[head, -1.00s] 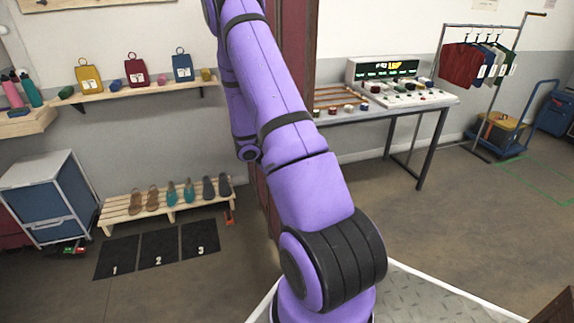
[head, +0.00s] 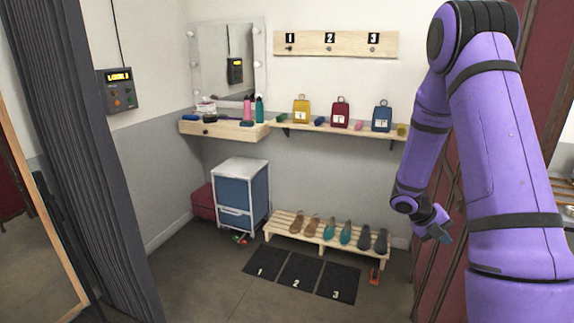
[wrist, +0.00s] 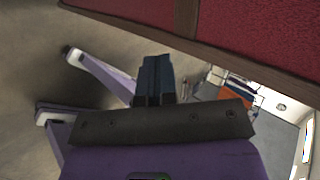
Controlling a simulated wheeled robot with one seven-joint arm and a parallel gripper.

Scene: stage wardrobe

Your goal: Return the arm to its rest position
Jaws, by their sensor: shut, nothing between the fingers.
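My purple arm stands at the right of the head view, bent at a black-banded joint near the top. Its far part hangs down, and my gripper (head: 438,232) is at its lower end, to the right of the shoe bench. In the wrist view the dark fingers of my gripper (wrist: 153,75) are together with nothing between them. A dark red panel (wrist: 250,40) passes close by the fingers in that view.
A wooden bench (head: 272,233) holds several shoes, with numbered black mats (head: 300,272) before it. A blue-and-white drawer unit (head: 240,190) stands left. Bags sit on a wall shelf (head: 330,130). A dark curtain (head: 75,150) is at left. Floor is free at front.

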